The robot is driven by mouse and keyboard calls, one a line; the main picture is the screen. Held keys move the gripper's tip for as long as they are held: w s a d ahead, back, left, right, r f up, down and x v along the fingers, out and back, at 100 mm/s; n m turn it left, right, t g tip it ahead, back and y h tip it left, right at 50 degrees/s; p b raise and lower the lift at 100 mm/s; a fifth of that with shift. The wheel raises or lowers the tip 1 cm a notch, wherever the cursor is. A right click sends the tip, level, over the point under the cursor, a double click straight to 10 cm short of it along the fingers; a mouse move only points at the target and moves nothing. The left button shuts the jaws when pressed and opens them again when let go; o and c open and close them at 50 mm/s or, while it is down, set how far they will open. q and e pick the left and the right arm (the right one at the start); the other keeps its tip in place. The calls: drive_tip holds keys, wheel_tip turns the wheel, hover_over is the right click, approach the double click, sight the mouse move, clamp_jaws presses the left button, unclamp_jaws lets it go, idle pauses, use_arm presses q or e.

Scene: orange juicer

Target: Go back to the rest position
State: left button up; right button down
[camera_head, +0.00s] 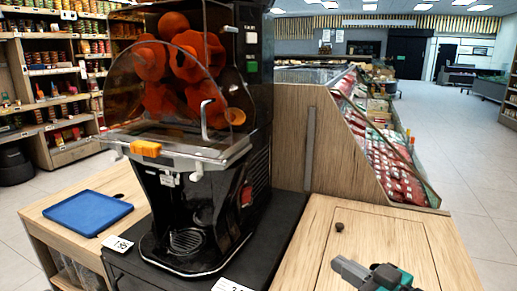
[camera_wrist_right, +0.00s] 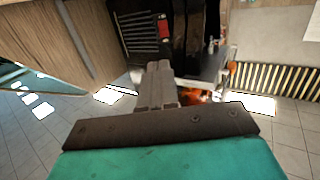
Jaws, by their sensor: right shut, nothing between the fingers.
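My right gripper (camera_head: 342,266) shows at the bottom of the head view, over the wooden counter to the right of the juicer. Its grey fingers are shut with nothing between them, and they also show together in the right wrist view (camera_wrist_right: 160,72). The black orange juicer (camera_head: 190,205) stands on a dark stand, apart from the gripper. Oranges (camera_head: 175,60) sit behind its clear cover. Its dark side with a red switch (camera_wrist_right: 163,28) shows in the right wrist view. My left gripper is not in view.
A blue tray (camera_head: 88,212) lies on the wooden table at left. The wooden counter (camera_head: 370,235) has a small dark knob near the gripper. A produce display (camera_head: 385,150) stands behind it. Stocked shelves (camera_head: 55,80) line the left. Open floor (camera_head: 470,170) lies at right.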

use_arm(q)
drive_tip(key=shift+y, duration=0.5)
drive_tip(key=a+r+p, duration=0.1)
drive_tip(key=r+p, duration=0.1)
drive_tip(key=p, duration=0.1)
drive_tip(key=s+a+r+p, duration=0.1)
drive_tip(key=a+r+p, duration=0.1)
drive_tip(key=p, duration=0.2)
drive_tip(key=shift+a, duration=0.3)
use_arm(e)
drive_tip(key=s+f+m+g+h, duration=0.3)
drive_tip(key=s+f+h, duration=0.5)
drive_tip(key=s+f, duration=0.7)
drive_tip(key=shift+s+d+m, duration=0.35)
drive_tip(key=shift+s+m, duration=0.45)
drive_tip(key=shift+s, duration=0.1)
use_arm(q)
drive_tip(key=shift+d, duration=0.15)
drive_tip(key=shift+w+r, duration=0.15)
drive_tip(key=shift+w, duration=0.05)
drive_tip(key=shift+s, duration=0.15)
use_arm(e)
drive_tip(key=c, duration=1.9)
unclamp_jaws()
